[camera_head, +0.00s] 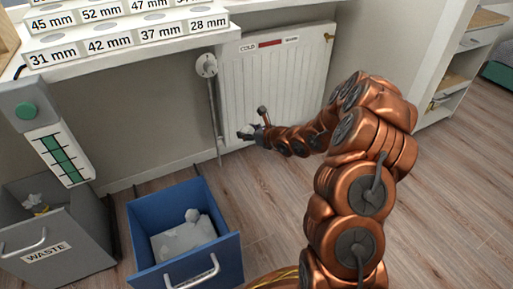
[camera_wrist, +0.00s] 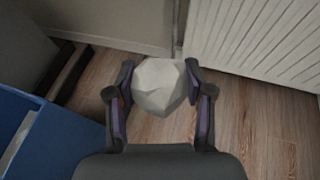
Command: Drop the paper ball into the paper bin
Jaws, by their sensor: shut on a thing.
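My gripper (camera_wrist: 160,92) is shut on the paper ball (camera_wrist: 160,84), a crumpled whitish lump between both fingers in the wrist view. In the head view my gripper (camera_head: 252,131) holds the paper ball (camera_head: 246,131) in the air in front of the radiator, up and to the right of the blue bin. The blue bin (camera_head: 226,250) stands open on the floor with white paper inside and a small crumpled piece on top. A blue wall of it also shows at the left of the wrist view (camera_wrist: 60,140). A grey bin labelled WASTE (camera_head: 85,235) stands left of it.
A white radiator (camera_head: 275,75) with a valve and pipe is on the wall behind my gripper. A shelf with millimetre labels (camera_head: 120,35) overhangs the bins. Wooden floor is clear right of the blue bin.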

